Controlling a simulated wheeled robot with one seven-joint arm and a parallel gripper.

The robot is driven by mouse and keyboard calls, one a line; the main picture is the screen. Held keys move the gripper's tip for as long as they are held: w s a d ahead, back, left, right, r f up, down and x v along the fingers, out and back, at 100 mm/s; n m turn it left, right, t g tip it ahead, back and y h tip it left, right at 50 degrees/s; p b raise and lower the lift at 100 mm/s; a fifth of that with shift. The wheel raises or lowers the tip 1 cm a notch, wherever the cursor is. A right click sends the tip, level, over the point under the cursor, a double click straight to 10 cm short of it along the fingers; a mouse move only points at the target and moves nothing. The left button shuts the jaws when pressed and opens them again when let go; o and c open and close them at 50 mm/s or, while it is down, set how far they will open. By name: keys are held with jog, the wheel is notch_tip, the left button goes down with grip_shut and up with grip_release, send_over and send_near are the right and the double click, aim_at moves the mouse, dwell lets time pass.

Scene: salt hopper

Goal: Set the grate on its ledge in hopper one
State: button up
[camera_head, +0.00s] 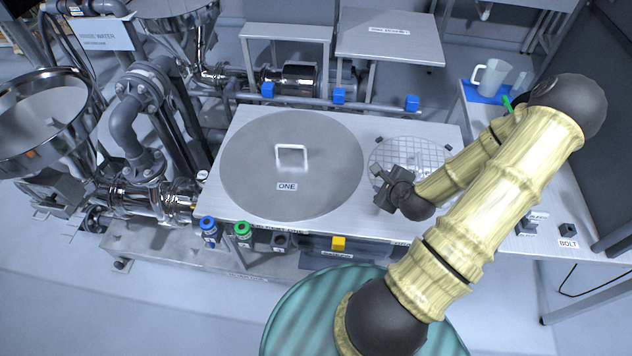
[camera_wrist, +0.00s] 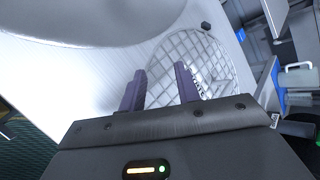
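The grate (camera_head: 412,153) is a round wire mesh disc lying on the white bench top, right of the big grey disc. It also shows in the wrist view (camera_wrist: 212,62), beyond my fingers, with a small label whose text I cannot read well. My gripper (camera_head: 382,172) is over the near left edge of the grate. In the wrist view its two dark fingers (camera_wrist: 160,75) stand apart with nothing visibly between them. A large grey disc marked ONE (camera_head: 335,165) with a white handle lies flat on the bench. An open steel hopper (camera_head: 68,103) stands at the far left; no number is readable on it.
A second steel funnel (camera_head: 178,12) is at the top left. Pipes and valves, including a blue knob (camera_head: 207,223) and a green knob (camera_head: 242,228), line the bench's left and front. A jug (camera_head: 492,77) stands at the right. A part labelled BOLT (camera_head: 568,230) lies on the right table.

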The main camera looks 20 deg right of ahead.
jog(key=a+n+g, duration=0.1)
jog(key=a+n, duration=0.1)
jog(key=a+r+n+y, duration=0.1)
jog(key=n, duration=0.2)
jog(key=a+r+n+g, duration=0.1)
jog(key=a+n, duration=0.1)
jog(key=n, duration=0.1)
jog(key=shift+w+a+g+y, duration=0.3)
jog(key=shift+w, duration=0.1)
jog(key=s+a+r+n+g, duration=0.2)
jog(key=s+a+r+n, duration=0.1)
jog(key=a+r+n, duration=0.4)
jog(key=s+a+r+n+g, duration=0.2)
jog(key=a+r+n, duration=0.6)
jog(key=n, duration=0.4)
jog(key=shift+s+a, duration=0.65)
jog(key=shift+a, duration=0.05)
jog(key=shift+o, duration=0.4)
